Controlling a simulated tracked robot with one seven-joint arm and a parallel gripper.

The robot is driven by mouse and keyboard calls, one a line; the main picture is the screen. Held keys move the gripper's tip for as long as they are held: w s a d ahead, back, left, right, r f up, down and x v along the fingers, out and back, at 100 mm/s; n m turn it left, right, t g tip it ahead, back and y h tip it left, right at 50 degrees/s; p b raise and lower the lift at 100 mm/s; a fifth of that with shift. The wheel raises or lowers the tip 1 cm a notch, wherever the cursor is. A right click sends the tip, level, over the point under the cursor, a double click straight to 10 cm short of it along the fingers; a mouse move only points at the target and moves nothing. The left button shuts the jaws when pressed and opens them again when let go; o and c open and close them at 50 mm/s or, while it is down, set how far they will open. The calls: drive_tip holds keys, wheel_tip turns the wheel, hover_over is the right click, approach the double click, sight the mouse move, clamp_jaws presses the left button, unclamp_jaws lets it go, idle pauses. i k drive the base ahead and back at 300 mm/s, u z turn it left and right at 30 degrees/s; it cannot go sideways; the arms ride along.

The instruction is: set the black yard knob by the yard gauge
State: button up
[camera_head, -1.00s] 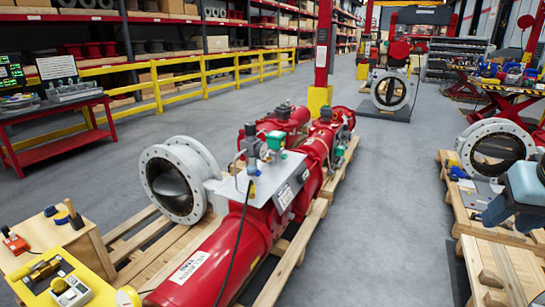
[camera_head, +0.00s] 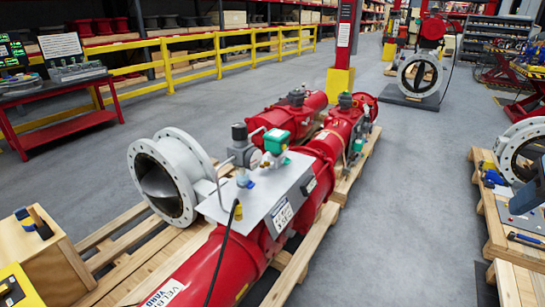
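I cannot pick out the black yard knob or the yard gauge with certainty. A long red valve actuator (camera_head: 325,150) lies on a wooden pallet. A grey metal plate (camera_head: 262,200) on it carries small fittings, among them a grey-topped fitting (camera_head: 240,155) and a green box (camera_head: 276,141). Any knob or dial there is too small to tell. A yellow case (camera_head: 18,287) is cut off at the lower left corner, with a dark item on it. My gripper is not in view. A blue-grey part at the right edge may be my arm; I cannot tell.
A grey flanged valve (camera_head: 172,178) joins the actuator. A red bench (camera_head: 65,123) is behind. A pallet (camera_head: 497,225) is at the right. Grey floor (camera_head: 405,190) between the pallets is clear.

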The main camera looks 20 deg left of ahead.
sight(240, 131)
drive_tip(key=z, duration=0.05)
drive_tip(key=i, duration=0.95)
drive_tip(key=u, duration=1.75)
